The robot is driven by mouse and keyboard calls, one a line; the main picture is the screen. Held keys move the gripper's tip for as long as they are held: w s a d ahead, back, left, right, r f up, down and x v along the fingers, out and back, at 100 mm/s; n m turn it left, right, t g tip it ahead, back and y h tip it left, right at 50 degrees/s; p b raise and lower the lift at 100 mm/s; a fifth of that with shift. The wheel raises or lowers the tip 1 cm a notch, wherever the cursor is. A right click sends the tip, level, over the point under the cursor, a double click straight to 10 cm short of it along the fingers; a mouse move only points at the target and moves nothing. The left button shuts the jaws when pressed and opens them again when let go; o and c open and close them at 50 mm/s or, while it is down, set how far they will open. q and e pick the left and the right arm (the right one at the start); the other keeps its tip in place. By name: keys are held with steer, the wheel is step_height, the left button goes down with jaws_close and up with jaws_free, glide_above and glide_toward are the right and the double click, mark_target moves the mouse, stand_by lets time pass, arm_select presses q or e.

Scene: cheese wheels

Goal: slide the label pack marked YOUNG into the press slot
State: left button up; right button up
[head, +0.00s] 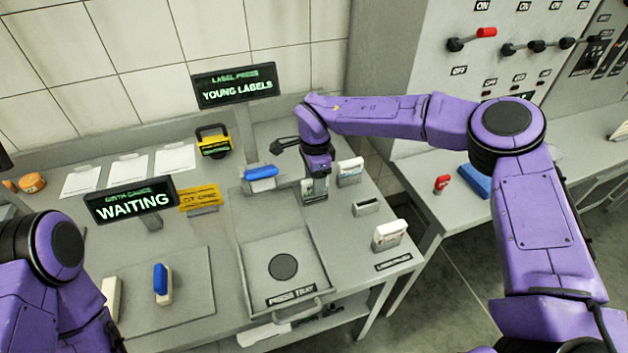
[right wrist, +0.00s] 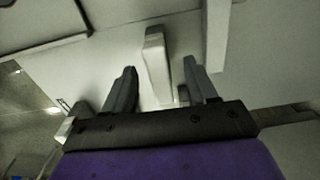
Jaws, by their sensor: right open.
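My right gripper (head: 316,168) points down over a white label pack (head: 314,191) with a dark green front. In the right wrist view my right gripper (right wrist: 162,72) is open, with the narrow white pack (right wrist: 157,60) showing between its fingers. A second pack (head: 350,171) stands just behind to the right, and a third pack (head: 390,235) stands nearer the front right. The print on the packs is too small to read. A small grey block with a dark slot (head: 367,207) sits between them; I cannot tell if it is the press slot. My left gripper is out of view.
The label press screen (head: 235,86) reads YOUNG LABELS. The press tray (head: 283,240) holds no wheel. The gauge screen (head: 131,199) reads WAITING. A lever panel (head: 480,60) stands back right.

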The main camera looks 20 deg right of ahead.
step_height(320, 180, up, 9)
steer(key=shift+f+b, duration=0.1)
steer(key=shift+b, duration=0.9)
steer(key=shift+r, duration=0.55)
steer(key=shift+a, duration=0.1)
